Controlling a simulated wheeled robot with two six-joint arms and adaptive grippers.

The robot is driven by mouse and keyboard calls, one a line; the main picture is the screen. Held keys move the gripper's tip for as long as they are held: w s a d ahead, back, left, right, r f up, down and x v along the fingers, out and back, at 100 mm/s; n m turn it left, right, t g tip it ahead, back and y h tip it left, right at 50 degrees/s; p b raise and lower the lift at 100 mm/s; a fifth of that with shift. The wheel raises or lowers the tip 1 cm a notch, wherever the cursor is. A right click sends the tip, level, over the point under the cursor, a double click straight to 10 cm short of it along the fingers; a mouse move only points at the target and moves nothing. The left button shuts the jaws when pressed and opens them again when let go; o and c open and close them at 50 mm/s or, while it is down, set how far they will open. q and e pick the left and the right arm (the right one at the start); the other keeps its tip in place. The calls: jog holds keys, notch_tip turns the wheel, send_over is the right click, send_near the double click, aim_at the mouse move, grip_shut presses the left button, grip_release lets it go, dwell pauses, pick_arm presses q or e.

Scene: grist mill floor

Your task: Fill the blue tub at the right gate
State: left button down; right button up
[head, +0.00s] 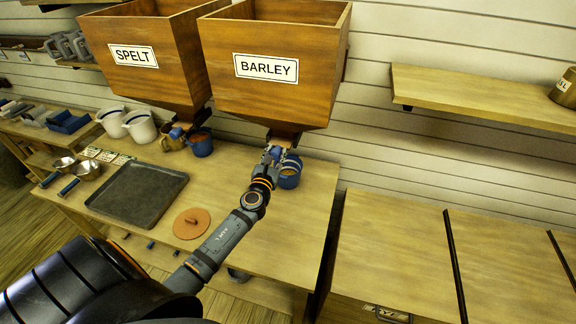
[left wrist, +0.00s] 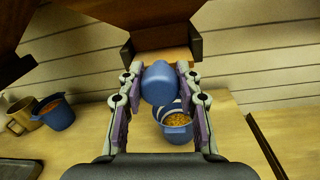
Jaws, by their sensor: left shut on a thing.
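My left gripper (head: 275,155) is at the gate under the hopper labelled BARLEY (head: 266,68). In the left wrist view its fingers (left wrist: 160,88) are shut on a rounded blue gate knob (left wrist: 160,80). Just beyond and below the knob stands a blue tub (left wrist: 177,134) with a pale striped band and golden grain inside. In the head view this blue tub (head: 289,181) stands upright on the table below the barley gate, partly hidden by my gripper. The grain's exact level is hard to tell, and no falling stream is clear. My right gripper is out of view.
The SPELT hopper (head: 150,60) hangs to the left, with another blue tub (head: 201,148) and a tan mug (head: 172,138) below it. A dark tray (head: 137,194), a round brown lid (head: 191,223) and white jugs (head: 139,126) share the table. A bare cabinet top (head: 390,250) lies right.

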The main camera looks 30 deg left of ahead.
pick_arm(q)
jog(key=shift+s+d, duration=0.1)
jog(key=shift+s, duration=0.55)
jog(key=shift+s+d+r, duration=0.15)
jog(key=shift+s+d, duration=0.1)
jog(key=shift+s, duration=0.45)
jog(key=shift+w, duration=0.1)
jog(key=shift+s+f, duration=0.2)
jog(key=shift+s, duration=0.1)
jog(key=shift+s+f, duration=0.1)
jog(key=shift+f, duration=0.05)
dwell(0.9)
